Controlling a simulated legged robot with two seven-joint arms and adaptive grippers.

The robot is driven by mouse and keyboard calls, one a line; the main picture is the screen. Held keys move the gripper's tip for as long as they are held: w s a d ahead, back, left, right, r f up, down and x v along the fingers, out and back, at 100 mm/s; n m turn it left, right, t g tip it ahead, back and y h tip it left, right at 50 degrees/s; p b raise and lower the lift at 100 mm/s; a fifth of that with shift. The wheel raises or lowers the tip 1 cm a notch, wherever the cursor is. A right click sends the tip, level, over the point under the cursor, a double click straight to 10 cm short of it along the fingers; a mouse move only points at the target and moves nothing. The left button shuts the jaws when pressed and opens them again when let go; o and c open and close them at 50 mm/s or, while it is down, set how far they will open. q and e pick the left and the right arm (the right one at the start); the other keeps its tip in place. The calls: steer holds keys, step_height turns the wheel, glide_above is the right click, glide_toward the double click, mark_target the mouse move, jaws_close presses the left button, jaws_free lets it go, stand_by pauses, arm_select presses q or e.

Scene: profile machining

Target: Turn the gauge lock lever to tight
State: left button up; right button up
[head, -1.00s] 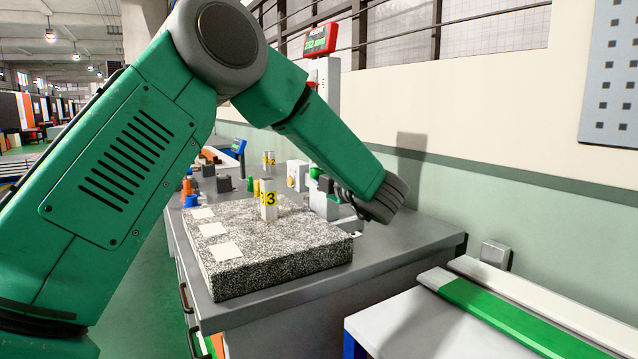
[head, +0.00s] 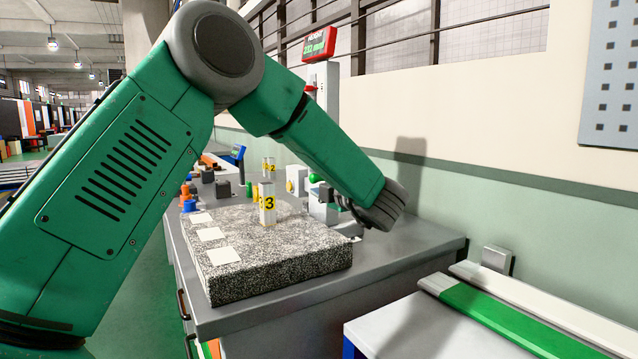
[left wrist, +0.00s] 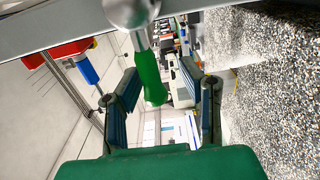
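The lock lever, a green tapered handle (left wrist: 150,78) on a shiny metal ball, shows in the left wrist view. It lies between the spread fingers of my left gripper (left wrist: 163,105), with gaps visible on both sides. In the head view my left gripper (head: 343,202) is low at the gauge base (head: 322,208), beyond the stone plate, and its fingers are partly hidden by the wrist. The gauge has a grey column (head: 325,85) and a red display (head: 320,44) on top. My right gripper is not in view.
A speckled stone plate (head: 275,268) with white squares lies on the grey bench (head: 400,254). A yellow-marked block "3" (head: 268,208) stands on it, close to my forearm. Small blocks and parts (head: 222,188) stand behind. The bench's right side is clear up to the wall.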

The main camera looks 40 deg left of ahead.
arm_select(q)
steer(key=shift+s+r, duration=0.1)
steer(key=shift+d, duration=0.25)
steer(key=v, duration=1.1)
steer(key=shift+d, duration=0.25)
